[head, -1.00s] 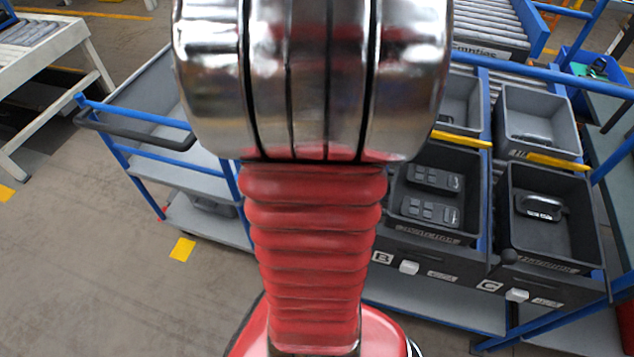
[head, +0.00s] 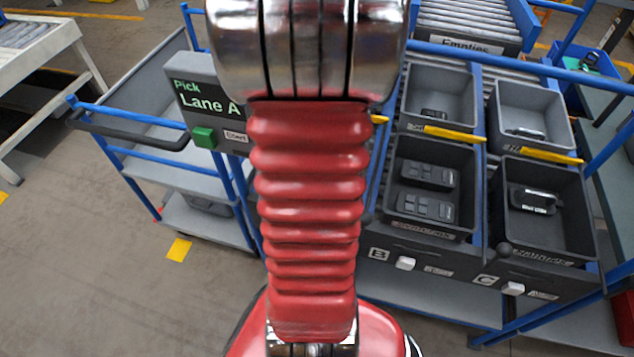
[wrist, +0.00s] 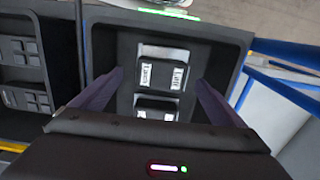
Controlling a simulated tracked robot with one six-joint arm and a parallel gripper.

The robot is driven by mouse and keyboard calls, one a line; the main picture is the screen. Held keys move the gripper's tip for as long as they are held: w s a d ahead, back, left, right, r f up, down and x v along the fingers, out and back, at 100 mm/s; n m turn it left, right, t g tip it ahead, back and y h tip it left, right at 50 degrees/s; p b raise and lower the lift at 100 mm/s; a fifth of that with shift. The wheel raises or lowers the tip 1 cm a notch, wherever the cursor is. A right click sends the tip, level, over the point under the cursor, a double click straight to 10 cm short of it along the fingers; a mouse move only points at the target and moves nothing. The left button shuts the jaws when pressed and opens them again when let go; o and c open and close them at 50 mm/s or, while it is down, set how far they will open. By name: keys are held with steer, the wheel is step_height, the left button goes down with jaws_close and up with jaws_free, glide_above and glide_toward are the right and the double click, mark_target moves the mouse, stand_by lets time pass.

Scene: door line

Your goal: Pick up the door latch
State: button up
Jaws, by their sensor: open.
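The wrist view shows a dark crate with two dark parts with white labels inside, which look like door latches; the label print is too small to read surely. One door latch (wrist: 163,73) lies farther from the palm, and a second latch (wrist: 156,109) lies nearer, partly hidden by my gripper's body. My gripper (wrist: 159,77) is open over the crate, its two purple-grey fingers spread left and right of the latches. No part lies between the fingers as held; the height gap is hard to judge. In the head view my arm hides the gripper and this crate.
A sign (head: 207,105) reads "Pick Lane A". Lane B's crate (head: 425,226) holds switch panels, and lane C's crate (head: 575,225) holds a dark handle-like part. Blue rails and yellow bars edge the lanes. A blue-railed cart (head: 160,150) stands at left. Floor is free at left.

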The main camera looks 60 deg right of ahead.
steer(key=shift+w+d+f, duration=0.1)
steer(key=shift+w+f, duration=0.05)
steer(key=shift+f, duration=2.45)
steer(key=shift+c, duration=0.6)
steer(key=c, duration=1.4)
steer(key=shift+r, duration=0.1)
step_height(320, 180, up, 18)
